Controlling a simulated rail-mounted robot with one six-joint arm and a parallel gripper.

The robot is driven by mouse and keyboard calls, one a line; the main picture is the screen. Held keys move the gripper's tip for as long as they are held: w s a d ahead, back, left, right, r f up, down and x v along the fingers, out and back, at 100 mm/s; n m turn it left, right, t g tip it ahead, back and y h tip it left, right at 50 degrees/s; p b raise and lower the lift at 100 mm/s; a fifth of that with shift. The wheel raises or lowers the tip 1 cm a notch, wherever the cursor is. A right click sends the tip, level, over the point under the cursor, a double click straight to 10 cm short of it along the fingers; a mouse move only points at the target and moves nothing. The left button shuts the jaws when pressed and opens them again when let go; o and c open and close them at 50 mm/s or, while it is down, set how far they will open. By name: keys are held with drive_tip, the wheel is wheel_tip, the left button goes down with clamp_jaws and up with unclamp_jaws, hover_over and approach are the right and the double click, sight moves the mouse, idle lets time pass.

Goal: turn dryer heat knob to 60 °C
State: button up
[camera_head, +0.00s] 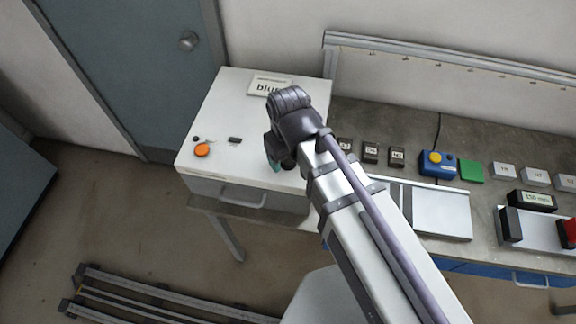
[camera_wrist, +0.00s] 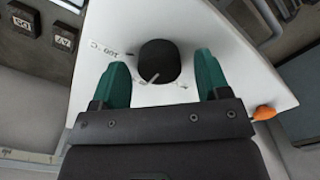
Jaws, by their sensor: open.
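The dryer (camera_head: 225,100) is a white box left of centre in the head view. In the wrist view its heat knob (camera_wrist: 158,58) is a round black knob with a pale pointer line near its lower edge. An upside-down "100 °C" label is printed to its left, and small marks lie at its lower right. The pointer's exact reading cannot be told. My gripper (camera_wrist: 160,66) is open, with one teal finger on each side of the knob and visible gaps between. In the head view my gripper (camera_head: 276,166) is over the dryer's right part, and my arm hides the knob.
An orange knob (camera_head: 202,150) and a small dark display (camera_head: 235,140) are on the dryer's left. A name sign (camera_head: 270,85) stands at its back. The workbench at right holds black labelled blocks (camera_head: 370,153), a blue button box (camera_head: 438,163) and a green block (camera_head: 471,172).

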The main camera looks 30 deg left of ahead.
drive_tip(key=shift+f, duration=0.1)
drive_tip(key=c, duration=0.9)
drive_tip(key=shift+n, duration=0.3)
drive_tip(key=n, duration=1.1)
drive_tip(key=shift+n, duration=0.3)
idle(0.3)
